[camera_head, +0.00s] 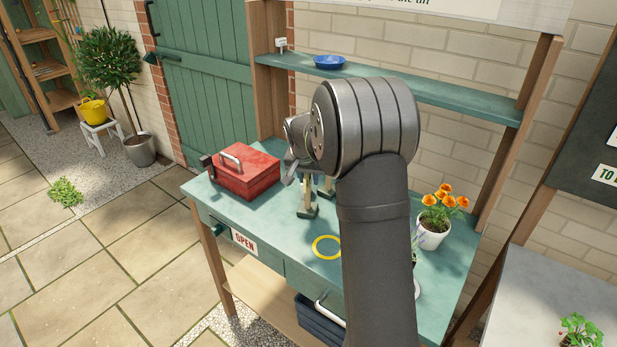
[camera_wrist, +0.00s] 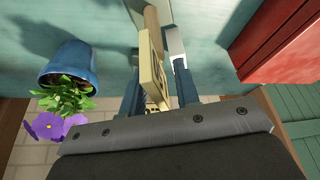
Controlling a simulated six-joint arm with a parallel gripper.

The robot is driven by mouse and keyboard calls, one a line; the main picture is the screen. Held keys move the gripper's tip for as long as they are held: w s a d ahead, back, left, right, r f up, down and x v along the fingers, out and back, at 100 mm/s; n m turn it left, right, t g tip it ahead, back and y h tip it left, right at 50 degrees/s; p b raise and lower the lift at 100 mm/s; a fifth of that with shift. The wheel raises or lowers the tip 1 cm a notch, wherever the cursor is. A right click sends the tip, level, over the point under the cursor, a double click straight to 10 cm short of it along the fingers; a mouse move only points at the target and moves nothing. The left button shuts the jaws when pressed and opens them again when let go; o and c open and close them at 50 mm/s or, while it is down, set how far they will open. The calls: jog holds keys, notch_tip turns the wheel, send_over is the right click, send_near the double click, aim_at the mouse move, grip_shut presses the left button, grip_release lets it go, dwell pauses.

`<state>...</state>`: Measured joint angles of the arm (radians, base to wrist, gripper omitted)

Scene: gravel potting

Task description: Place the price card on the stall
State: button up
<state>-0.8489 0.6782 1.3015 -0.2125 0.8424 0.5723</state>
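My gripper (camera_wrist: 156,62) points down over the green stall top (camera_head: 225,205), just right of the red box. In the wrist view a tan wooden piece (camera_wrist: 152,68), with a flat board and a rod, lies between its two fingers. Whether the fingers press on it is unclear. In the head view, tan upright parts with dark feet (camera_head: 308,211) show at the stall top below my wrist, partly hidden by my arm. I cannot tell whether this piece is the price card.
A red box (camera_head: 243,172) sits at the back left. A yellow ring (camera_head: 326,247) lies near the front edge. Orange flowers in a white pot (camera_head: 432,236) stand right; a blue pot (camera_wrist: 70,66) holds purple flowers. A blue bowl (camera_head: 329,62) is on the shelf.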

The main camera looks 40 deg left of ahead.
jog(key=v, duration=1.2)
jog(key=shift+r, duration=0.15)
jog(key=x, duration=1.2)
notch_tip(320, 180, up, 3)
jog(key=shift+r, duration=0.45)
